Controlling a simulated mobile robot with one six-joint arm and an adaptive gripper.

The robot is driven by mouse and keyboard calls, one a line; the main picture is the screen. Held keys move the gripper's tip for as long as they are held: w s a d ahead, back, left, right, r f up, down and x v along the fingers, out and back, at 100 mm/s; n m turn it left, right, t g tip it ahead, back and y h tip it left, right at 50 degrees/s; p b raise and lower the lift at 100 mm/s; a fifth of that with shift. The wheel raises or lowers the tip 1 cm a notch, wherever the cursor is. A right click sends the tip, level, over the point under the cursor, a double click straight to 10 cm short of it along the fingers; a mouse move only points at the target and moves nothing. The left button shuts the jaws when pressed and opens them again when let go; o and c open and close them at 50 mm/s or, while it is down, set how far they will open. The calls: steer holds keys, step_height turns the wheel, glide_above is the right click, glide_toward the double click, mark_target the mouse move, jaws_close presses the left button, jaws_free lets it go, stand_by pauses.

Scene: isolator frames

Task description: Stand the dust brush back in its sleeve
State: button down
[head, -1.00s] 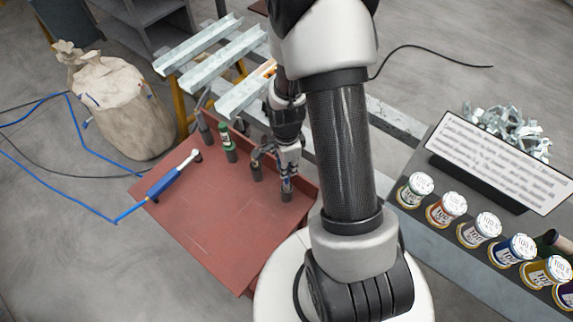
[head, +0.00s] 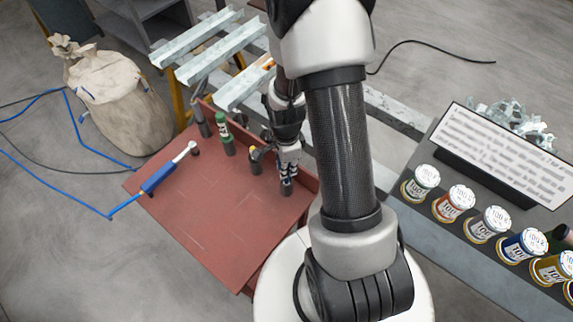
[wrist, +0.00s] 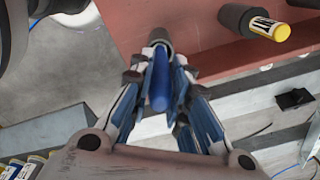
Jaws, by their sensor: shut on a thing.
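My gripper (head: 288,168) is above the back right part of the red tabletop (head: 215,225), pointing down. In the wrist view its fingers (wrist: 165,90) are shut on a blue handle, which I take to be the dust brush (wrist: 160,85). The handle's far end lines up with a dark grey sleeve (wrist: 159,36). The same sleeve (head: 287,188) stands directly below my fingers in the head view. The brush's bristles are hidden, and I cannot tell how deep it sits in the sleeve.
A yellow-topped tool in a sleeve (head: 255,162) stands close left of my gripper. A green tool (head: 222,128) and a grey one (head: 200,118) stand further left. A blue-handled tool (head: 163,175) lies flat on the tabletop. The tabletop's front is clear.

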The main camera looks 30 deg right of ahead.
steer(key=shift+f+b, duration=0.65)
steer(key=shift+f, duration=0.3)
steer(key=c, duration=1.4)
jaws_free()
steer(key=shift+c, duration=0.2)
steer(key=shift+r, duration=0.15)
step_height(320, 180, up, 12)
steer(key=shift+f, duration=0.1)
steer(key=shift+a, duration=0.1)
